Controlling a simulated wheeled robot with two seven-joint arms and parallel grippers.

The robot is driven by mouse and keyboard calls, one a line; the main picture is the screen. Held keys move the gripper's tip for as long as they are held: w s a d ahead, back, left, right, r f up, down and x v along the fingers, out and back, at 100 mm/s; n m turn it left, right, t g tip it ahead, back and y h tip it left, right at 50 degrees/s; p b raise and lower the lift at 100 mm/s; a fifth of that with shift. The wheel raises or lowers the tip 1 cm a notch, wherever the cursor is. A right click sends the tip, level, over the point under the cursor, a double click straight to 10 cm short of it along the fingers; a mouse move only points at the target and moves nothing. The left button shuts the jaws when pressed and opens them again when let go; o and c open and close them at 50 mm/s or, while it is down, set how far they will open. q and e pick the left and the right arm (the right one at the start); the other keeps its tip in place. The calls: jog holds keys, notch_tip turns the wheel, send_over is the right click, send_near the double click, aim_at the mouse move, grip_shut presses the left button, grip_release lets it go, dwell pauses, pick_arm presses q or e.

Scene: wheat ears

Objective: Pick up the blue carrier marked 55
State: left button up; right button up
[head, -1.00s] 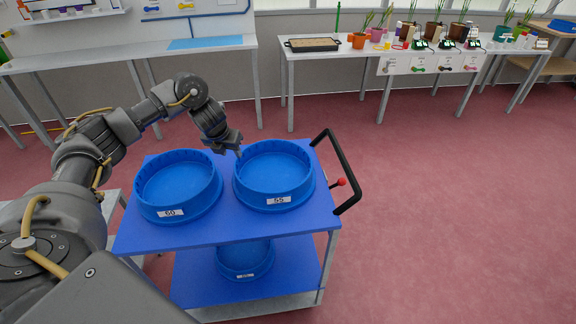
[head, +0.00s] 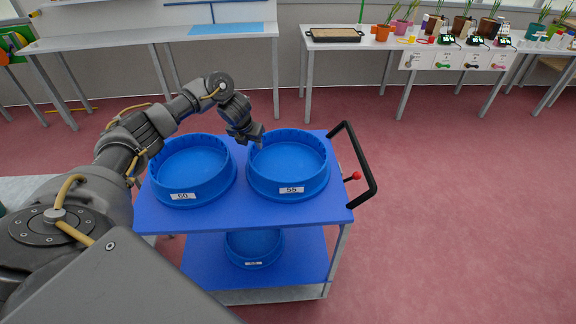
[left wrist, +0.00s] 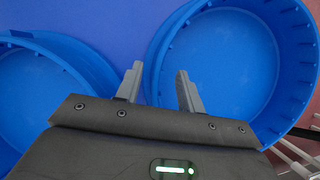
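The blue carrier marked 55 (head: 291,190) is a round, open tub standing upright at the right of the blue cart's top shelf (head: 255,218). My left gripper (head: 257,141) is at its far left rim. In the left wrist view, the gripper (left wrist: 158,82) is open, with one finger on each side of the wall of this carrier (left wrist: 226,62). Whether the fingers touch the wall cannot be told. The inside of the carrier looks empty. My right gripper is not in view.
A similar carrier marked 50 (head: 182,196) stands close on the left. Another blue carrier (head: 253,250) is on the lower shelf. A black handle (head: 358,165) with a red knob (head: 356,176) is at the cart's right. Tables stand along the wall; the floor to the right is clear.

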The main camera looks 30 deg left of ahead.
aim_at(253, 144)
pick_arm(q)
jog(key=x, duration=0.4)
jog(key=shift+w+a+f+p, duration=0.1)
jog(key=shift+f+p, duration=0.05)
jog(key=shift+p, duration=0.2)
jog(key=shift+c, duration=0.5)
grip_shut()
dwell(0.4)
